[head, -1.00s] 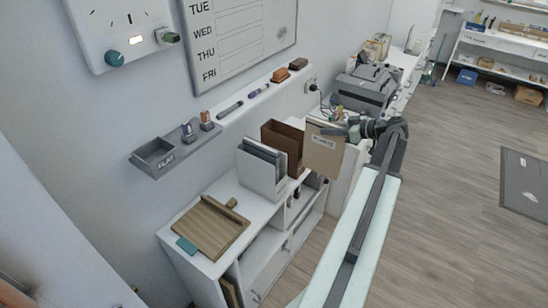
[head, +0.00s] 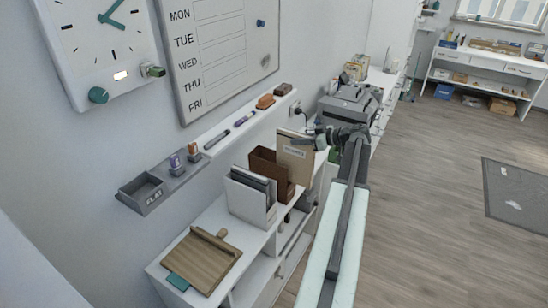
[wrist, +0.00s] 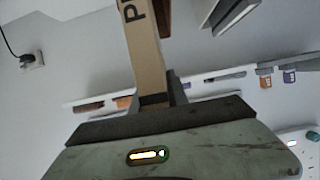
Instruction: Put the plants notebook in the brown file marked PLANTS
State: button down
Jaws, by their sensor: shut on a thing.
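The tan plants notebook (head: 294,160), with a dark printed label, is held upright by my gripper (head: 318,140) at its upper right edge. My gripper is shut on it; in the wrist view the fingertips (wrist: 156,100) pinch the notebook (wrist: 143,50), and a letter P shows on it. The brown file (head: 262,166) stands open-topped on the white shelf desk, just left of the notebook. The notebook overlaps the file's right side in the head view; whether they touch I cannot tell. Any marking on the file is hidden. A brown strip of it shows in the wrist view (wrist: 165,18).
A white file (head: 246,200) with dark folders stands left of the brown file. A wall ledge (head: 222,137) with markers runs behind. A grey printer (head: 345,108) stands beyond.

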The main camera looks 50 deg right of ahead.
jog(key=w+a, duration=0.2)
jog(key=w, duration=0.8)
notch_tip(320, 180, down, 7)
jog(key=b, duration=0.6)
jog(key=shift+a+r+b, duration=0.15)
jog(key=shift+a+b, duration=0.1)
jog(key=shift+b, duration=0.15)
jog(key=f+b, duration=0.4)
jog(key=shift+w+f+b, duration=0.25)
jog(key=shift+f+b, duration=0.1)
jog(key=shift+f, duration=0.15)
jog(key=c, duration=1.3)
grip_release()
